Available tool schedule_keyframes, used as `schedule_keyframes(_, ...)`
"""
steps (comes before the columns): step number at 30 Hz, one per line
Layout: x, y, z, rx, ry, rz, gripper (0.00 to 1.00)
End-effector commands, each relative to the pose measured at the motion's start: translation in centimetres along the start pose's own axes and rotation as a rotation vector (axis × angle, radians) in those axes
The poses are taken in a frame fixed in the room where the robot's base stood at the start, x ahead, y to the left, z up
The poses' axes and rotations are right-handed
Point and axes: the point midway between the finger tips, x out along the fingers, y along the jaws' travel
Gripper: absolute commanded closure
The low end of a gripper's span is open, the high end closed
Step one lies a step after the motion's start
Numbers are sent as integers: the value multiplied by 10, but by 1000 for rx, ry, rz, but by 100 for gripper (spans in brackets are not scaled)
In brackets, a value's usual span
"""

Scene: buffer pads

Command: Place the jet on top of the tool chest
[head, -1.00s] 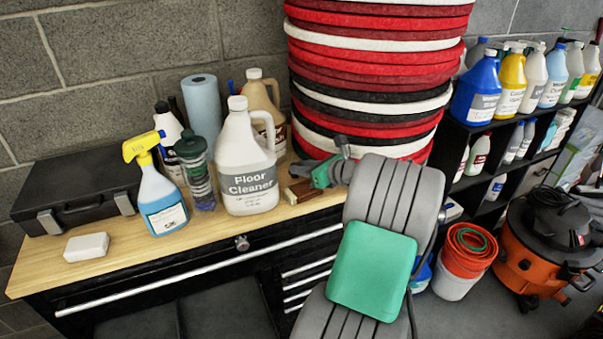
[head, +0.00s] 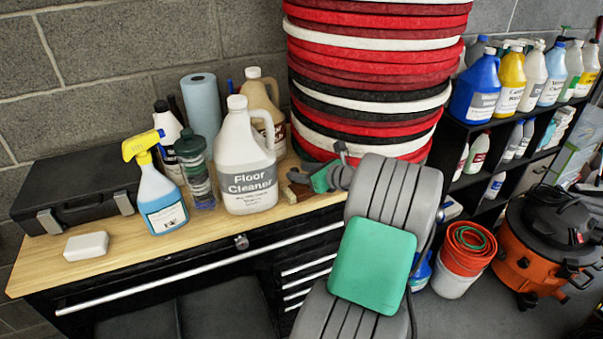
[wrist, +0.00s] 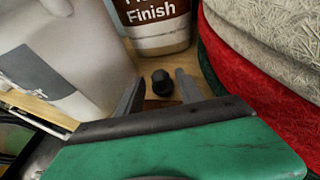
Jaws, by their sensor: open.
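The tool chest is black with drawers and a light wooden top (head: 110,235). I cannot clearly identify a jet. A small black-knobbed object (wrist: 161,82), brownish below, lies on the wood between my fingers in the wrist view. In the head view a small brown piece (head: 290,194) shows beside my gripper (head: 302,180), at the chest's back right. In the wrist view my gripper (wrist: 158,82) is open, with its two dark fingers apart on either side of the knob. Its green palm fills the lower part. I cannot tell whether the fingers touch it.
A floor cleaner jug (head: 247,165) stands close left of my gripper, with a tan jug (head: 266,105) behind. A tall stack of round pads (head: 370,75) rises close on the right. A spray bottle (head: 158,195), white block (head: 86,246) and black case (head: 75,190) are further left.

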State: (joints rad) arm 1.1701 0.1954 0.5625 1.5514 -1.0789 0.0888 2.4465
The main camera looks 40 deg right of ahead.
Motion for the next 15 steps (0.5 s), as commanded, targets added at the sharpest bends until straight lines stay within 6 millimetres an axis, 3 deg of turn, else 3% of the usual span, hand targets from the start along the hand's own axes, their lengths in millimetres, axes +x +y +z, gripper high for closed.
schedule_keyframes(5,-30,-2,0,-1,-1,-6,56)
schedule_keyframes(12,-92,-1,0,0,-1,-5,56)
schedule_keyframes(15,-109,-1,1,-1,-1,-4,56)
